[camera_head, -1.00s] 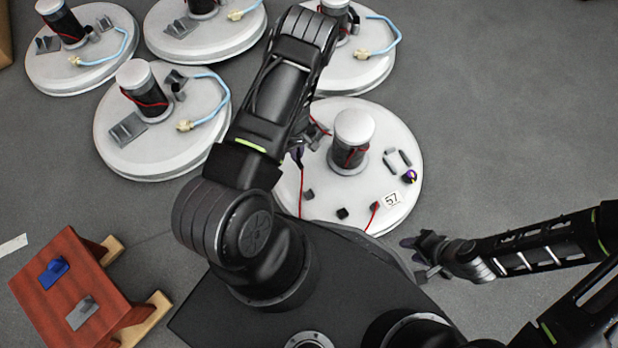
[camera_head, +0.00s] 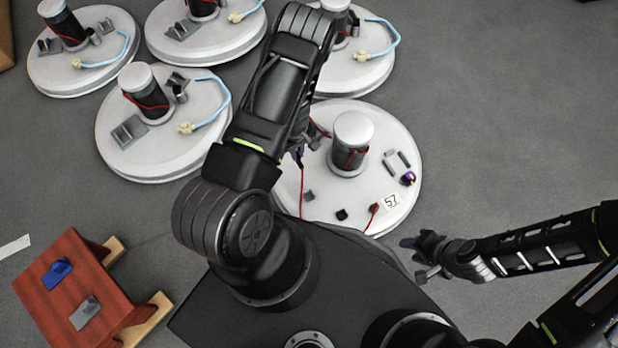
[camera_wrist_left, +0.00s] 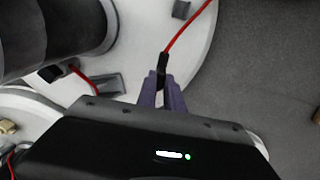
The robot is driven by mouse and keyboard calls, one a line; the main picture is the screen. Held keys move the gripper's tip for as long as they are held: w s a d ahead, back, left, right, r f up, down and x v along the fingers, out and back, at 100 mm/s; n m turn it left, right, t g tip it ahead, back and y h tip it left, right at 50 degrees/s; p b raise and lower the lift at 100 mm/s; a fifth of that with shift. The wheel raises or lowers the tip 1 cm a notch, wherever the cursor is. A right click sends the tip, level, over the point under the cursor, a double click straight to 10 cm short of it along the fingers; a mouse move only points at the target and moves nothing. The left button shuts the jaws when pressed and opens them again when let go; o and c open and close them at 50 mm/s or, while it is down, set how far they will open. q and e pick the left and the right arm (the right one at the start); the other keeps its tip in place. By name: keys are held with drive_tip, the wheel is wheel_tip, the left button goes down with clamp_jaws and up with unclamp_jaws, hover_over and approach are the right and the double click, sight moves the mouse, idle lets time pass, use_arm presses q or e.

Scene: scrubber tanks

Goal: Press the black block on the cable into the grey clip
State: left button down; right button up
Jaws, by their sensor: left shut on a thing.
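In the left wrist view, my left gripper (camera_wrist_left: 161,88) is shut on a black block (camera_wrist_left: 163,62) on a red cable (camera_wrist_left: 187,31). The cable runs up and right from the block. In the head view, my left gripper (camera_head: 297,156) is mostly hidden by my own arm, above the left part of the nearest round white lid (camera_head: 322,205). A small grey clip (camera_head: 308,195) sits on this lid; a grey piece also shows at the wrist view's top edge (camera_wrist_left: 209,6). A grey bracket (camera_wrist_left: 107,85) lies left of the fingers. My right gripper (camera_head: 416,258) is off the lid's lower right; its jaw state is unclear.
Several similar lids stand behind. A red-brown stool (camera_head: 72,290) is at lower left. The floor at right is clear.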

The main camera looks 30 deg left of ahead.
use_arm(q)
drive_tip(key=shift+s+d, duration=0.3)
drive_tip(key=s+d+b, duration=0.1)
drive_tip(key=s+d, duration=0.4)
drive_tip(key=d, duration=0.3)
drive_tip(key=shift+s+d+b, duration=0.15)
drive_tip(key=shift+s+b, duration=0.2)
drive_tip(key=shift+f+b, duration=1.9)
drive_tip(key=shift+f, duration=0.35)
drive_tip(key=shift+f, duration=0.1)
drive_tip(key=shift+f+b, duration=0.85)
drive_tip(key=shift+f, duration=0.05)
drive_tip(key=c, duration=0.9)
unclamp_jaws()
drive_tip(key=shift+r, duration=0.1)
